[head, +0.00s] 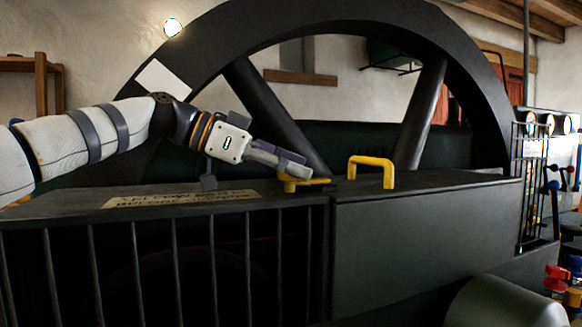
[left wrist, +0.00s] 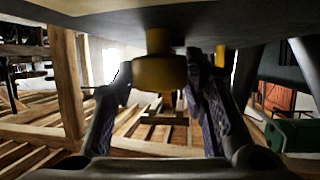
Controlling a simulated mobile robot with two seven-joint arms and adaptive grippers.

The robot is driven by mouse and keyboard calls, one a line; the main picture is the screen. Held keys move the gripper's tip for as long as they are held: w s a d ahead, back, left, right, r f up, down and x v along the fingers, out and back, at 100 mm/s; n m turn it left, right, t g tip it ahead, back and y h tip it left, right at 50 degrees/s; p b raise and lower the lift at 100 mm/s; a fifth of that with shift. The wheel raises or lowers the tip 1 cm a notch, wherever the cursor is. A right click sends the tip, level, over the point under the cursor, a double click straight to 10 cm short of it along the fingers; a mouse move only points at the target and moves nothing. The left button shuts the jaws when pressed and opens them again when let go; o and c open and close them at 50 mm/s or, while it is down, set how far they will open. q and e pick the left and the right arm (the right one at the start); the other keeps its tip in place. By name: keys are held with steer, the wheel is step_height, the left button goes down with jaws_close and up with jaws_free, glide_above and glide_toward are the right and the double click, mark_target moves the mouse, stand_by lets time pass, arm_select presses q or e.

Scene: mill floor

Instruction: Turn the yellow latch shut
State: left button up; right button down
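The yellow latch (head: 313,183) is a small bar low on top of the dark machine guard, with its right end close to the seam between the barred section and the solid panel. My left gripper (head: 290,170) reaches it from the upper left and partly covers it in the head view. In the left wrist view, the latch's yellow block (left wrist: 160,74) sits between the two fingers of my left gripper (left wrist: 160,85). The fingers appear to touch it on both sides. My right gripper is not in view.
A yellow fixed handle (head: 371,162) stands on the guard top just right of the latch. The barred guard (head: 175,260) lies below my left arm. A large dark wheel (head: 258,100) rises behind.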

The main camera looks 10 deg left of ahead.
arm_select(q)
steer(key=shift+o, duration=0.6)
steer(key=shift+a, duration=0.1)
steer(key=v, duration=1.1)
steer(key=shift+s+a+r, duration=0.15)
steer(key=shift+a+r, duration=0.15)
